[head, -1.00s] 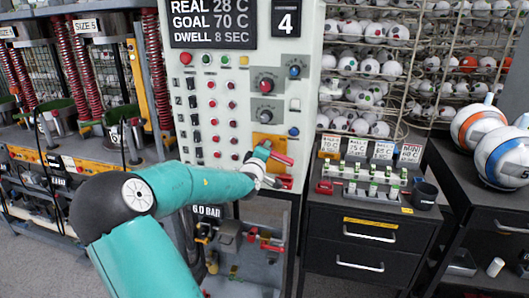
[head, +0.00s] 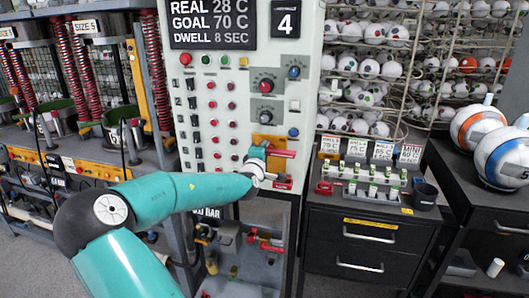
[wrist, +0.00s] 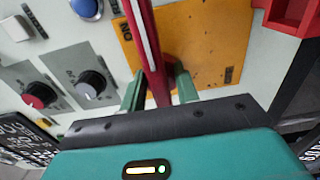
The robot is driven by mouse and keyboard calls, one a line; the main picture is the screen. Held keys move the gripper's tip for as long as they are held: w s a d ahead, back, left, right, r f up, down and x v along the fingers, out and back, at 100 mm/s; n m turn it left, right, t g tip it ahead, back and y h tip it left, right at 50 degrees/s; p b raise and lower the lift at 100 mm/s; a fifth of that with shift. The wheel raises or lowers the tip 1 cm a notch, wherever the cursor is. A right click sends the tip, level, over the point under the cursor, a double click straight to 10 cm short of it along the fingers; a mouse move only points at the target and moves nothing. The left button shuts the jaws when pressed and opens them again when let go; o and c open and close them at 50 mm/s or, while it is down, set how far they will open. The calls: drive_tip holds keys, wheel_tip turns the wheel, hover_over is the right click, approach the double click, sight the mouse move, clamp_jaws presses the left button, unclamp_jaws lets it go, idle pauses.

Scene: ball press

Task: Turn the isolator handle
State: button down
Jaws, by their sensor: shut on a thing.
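The isolator handle (head: 281,153) is a red lever on a yellow plate (head: 262,139), low on the white control panel. In the head view it points right and is close to level. In the wrist view the handle (wrist: 153,50) runs up between the two green fingers of my gripper (wrist: 158,88), over the yellow plate (wrist: 205,45). My gripper (head: 264,168) is shut on the handle. An "ON" label shows beside the handle in the wrist view; a second label near the plate's lower right is too small to read. My gripper partly covers the handle's pivot end in the head view.
A red block (head: 284,182) sits just below the handle. Knobs (head: 265,116) and a blue button (head: 293,132) are above it. A black drawer cabinet (head: 365,240) stands to the right. Valves and pipes (head: 265,240) are below the panel.

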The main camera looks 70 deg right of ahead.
drive_tip(key=c, duration=1.4)
unclamp_jaws()
drive_tip(key=shift+o, duration=0.2)
drive_tip(key=s+a, duration=0.2)
drive_tip(key=a, duration=1.1)
drive_tip(key=shift+a, duration=0.3)
